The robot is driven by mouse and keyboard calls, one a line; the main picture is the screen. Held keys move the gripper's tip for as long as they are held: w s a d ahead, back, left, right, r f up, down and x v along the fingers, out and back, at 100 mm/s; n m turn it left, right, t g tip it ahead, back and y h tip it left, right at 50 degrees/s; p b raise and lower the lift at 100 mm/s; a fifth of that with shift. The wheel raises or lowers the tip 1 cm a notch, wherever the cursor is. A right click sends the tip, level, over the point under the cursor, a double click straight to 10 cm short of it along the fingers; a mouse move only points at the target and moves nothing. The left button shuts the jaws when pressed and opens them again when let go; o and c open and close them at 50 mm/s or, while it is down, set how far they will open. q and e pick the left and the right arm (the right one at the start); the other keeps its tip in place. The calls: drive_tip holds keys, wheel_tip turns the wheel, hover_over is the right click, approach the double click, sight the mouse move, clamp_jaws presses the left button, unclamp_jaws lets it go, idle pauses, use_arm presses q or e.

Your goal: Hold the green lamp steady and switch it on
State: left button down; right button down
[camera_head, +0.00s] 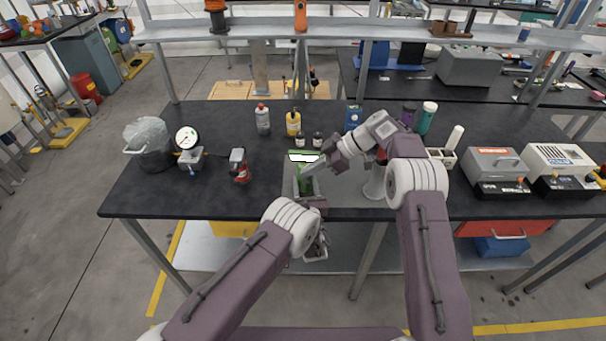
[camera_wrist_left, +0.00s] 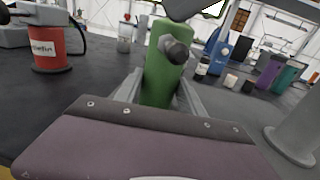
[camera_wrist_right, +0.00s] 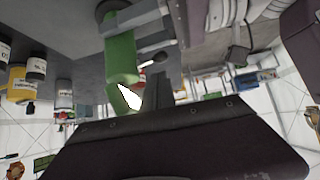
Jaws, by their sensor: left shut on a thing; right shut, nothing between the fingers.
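The green lamp (camera_head: 305,186) stands upright near the table's front edge; its head (camera_head: 303,156) has a bright white face. My left gripper (camera_head: 308,198) is shut around the lamp's body, with a finger on each side of the green body (camera_wrist_left: 160,75) in the left wrist view. A dark round knob (camera_wrist_left: 177,52) sticks out of the body. My right gripper (camera_head: 309,170) is shut and empty beside the lamp. In the right wrist view its fingertips (camera_wrist_right: 154,78) are close to the small dark knob (camera_wrist_right: 158,58); I cannot tell whether they touch.
Bottles (camera_head: 293,123) and small dark jars stand behind the lamp. A red canister (camera_head: 240,170) and a pressure gauge (camera_head: 187,138) are to the left.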

drive_tip(key=v, duration=0.9)
drive_tip(key=shift+d, duration=0.15)
drive_tip(key=shift+r, duration=0.1)
drive_tip(key=c, duration=1.7)
unclamp_jaws()
drive_tip(key=a+m, duration=0.1)
drive_tip(key=m+y, duration=0.1)
drive_tip(key=s+a+m+y, duration=0.1)
drive_tip(key=shift+a+f, duration=0.35)
drive_tip(key=m+t+y, duration=0.3)
drive_tip(key=m+t, duration=0.4)
drive_tip(key=m, duration=1.1)
approach(307, 181)
drive_tip(key=x, duration=1)
drive_tip(key=shift+f, duration=0.4)
